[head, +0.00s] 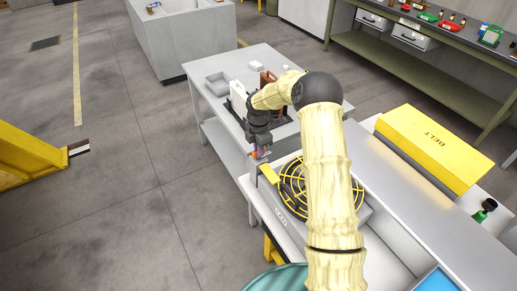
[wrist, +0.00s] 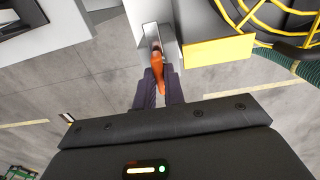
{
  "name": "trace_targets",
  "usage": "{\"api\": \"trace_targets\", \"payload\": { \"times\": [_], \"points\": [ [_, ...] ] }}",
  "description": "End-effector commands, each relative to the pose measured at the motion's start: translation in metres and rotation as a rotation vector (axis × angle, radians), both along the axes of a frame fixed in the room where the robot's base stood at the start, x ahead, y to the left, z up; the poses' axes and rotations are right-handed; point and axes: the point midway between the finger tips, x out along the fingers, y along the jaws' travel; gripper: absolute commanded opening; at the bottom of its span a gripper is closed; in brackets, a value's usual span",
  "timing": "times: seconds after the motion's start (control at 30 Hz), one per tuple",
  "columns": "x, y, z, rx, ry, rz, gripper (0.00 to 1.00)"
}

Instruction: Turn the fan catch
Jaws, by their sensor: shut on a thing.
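The fan has a round yellow guard (head: 290,190) and sits in a grey housing on the bench, partly hidden behind my arm in the head view. Part of the guard shows at the upper right of the wrist view (wrist: 262,18). The fan catch is an orange lever (wrist: 158,72) on a small grey bracket (wrist: 150,32) left of a yellow plate (wrist: 218,50). My gripper (wrist: 158,88) is shut on the orange lever, with one dark finger on each side. In the head view my gripper (head: 259,149) points down at the housing's far left corner.
A grey table (head: 232,62) with a tray and small items stands just beyond. A yellow box marked BELT (head: 435,145) lies to the right. A green workbench (head: 400,50) stands at the back right. The floor at left is mostly open.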

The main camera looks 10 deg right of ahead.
Motion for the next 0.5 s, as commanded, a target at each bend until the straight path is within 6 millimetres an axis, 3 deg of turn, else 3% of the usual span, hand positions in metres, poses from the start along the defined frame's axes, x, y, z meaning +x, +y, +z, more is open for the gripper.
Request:
{"api": "trace_targets", "payload": {
  "times": [0.23, 0.27, 0.37, 0.5],
  "points": [
    [0.002, 0.0, 0.0022, -0.001, -0.007, 0.002, 0.0],
    [0.002, 0.0, 0.0022, -0.001, -0.007, 0.002, 0.15],
    [0.0016, 0.0001, 0.0018, 0.0, -0.005, 0.001, 0.33],
    [0.001, 0.0001, 0.0011, -0.001, -0.003, 0.001, 0.33]
  ]
}}
